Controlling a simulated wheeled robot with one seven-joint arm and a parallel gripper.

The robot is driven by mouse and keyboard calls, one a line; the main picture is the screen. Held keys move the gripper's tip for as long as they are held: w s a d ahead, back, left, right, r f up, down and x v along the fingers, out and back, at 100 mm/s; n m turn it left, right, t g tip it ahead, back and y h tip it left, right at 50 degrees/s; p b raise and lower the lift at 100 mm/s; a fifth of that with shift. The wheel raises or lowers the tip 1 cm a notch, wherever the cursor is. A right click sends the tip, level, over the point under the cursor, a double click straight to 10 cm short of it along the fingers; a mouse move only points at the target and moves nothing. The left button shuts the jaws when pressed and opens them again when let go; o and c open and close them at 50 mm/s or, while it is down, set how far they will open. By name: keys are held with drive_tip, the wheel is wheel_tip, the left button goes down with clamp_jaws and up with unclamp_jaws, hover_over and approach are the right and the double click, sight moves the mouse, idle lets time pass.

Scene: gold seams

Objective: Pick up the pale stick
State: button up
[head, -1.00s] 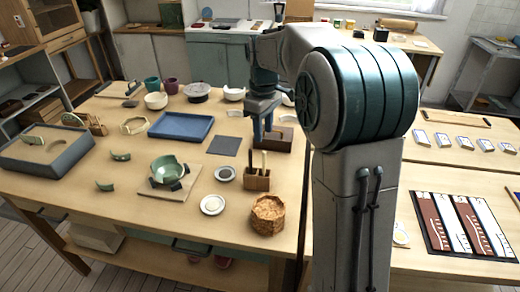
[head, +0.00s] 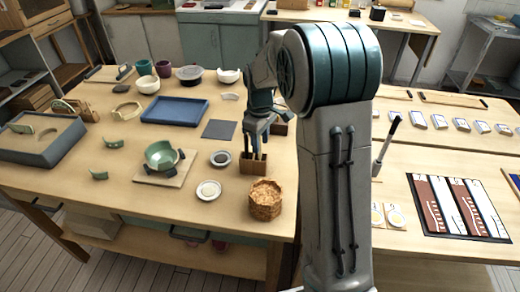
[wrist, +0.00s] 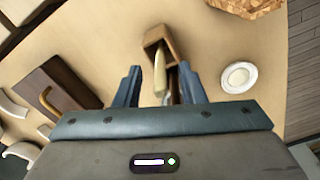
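The pale stick (wrist: 160,72) stands in a small wooden holder (wrist: 166,36), next to a darker stick (wrist: 172,92). My gripper (wrist: 159,88) is open, with one blue finger on each side of the sticks in the wrist view. The pale stick shows between the fingers with gaps on both sides. In the head view my gripper (head: 256,153) is right above the wooden holder (head: 253,167), fingers pointing down. There the gripper hides most of the sticks.
A woven basket (head: 264,200) stands close in front of the holder. White dishes (head: 208,190) lie to its left, with a green broken bowl (head: 160,155) on a board. A dark wooden block (wrist: 60,88) with a curved handle is nearby. A blue tray (head: 174,111) lies further back.

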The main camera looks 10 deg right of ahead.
wheel_tip(320, 180, down, 2)
clamp_jaws()
idle(0.3)
wheel_tip(320, 180, up, 10)
drive_tip(key=shift+r, duration=0.1)
idle(0.4)
